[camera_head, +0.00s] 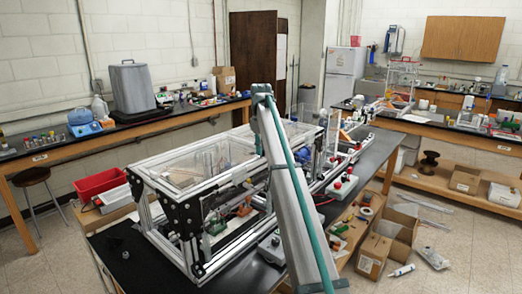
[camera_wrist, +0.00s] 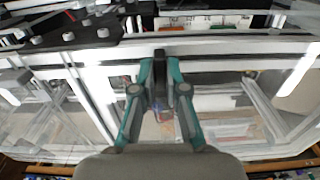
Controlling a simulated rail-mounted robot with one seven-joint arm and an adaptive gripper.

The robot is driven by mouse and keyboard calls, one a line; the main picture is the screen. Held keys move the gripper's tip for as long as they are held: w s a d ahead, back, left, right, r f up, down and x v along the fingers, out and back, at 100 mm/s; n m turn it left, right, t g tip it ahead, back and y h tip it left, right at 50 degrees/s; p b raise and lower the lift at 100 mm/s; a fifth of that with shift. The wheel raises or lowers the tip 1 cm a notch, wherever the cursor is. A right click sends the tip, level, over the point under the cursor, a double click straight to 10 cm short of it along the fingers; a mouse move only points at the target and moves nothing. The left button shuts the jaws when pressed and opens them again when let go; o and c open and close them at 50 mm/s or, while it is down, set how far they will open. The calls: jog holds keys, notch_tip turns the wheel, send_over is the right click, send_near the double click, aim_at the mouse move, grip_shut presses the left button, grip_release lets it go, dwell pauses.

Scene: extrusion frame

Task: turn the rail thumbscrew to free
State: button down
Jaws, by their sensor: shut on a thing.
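In the wrist view my gripper (camera_wrist: 160,72) has its two teal fingers closed around a small dark piece, which looks like the rail thumbscrew (camera_wrist: 160,59). The piece sits at a pale extrusion rail (camera_wrist: 215,52) that runs across the picture. The fingers hide its sides, so its turn angle cannot be told. In the head view the aluminium extrusion frame (camera_head: 165,207) stands on the dark bench. My arm crosses in front of its right part, and neither the gripper nor the thumbscrew can be made out there.
Black corner plates (camera_wrist: 75,33) with round bolt heads lie at upper left in the wrist view. Clear panels (camera_head: 195,160) cover the frame's top. Open cardboard boxes (camera_head: 375,255) stand right of the bench, and a red bin (camera_head: 98,184) is at left.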

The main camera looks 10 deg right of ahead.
dwell(0.3)
jog(key=c, duration=1.2)
grip_release()
jog(key=shift+r, duration=0.15)
notch_tip(320, 180, up, 7)
jog(key=shift+r, duration=0.2)
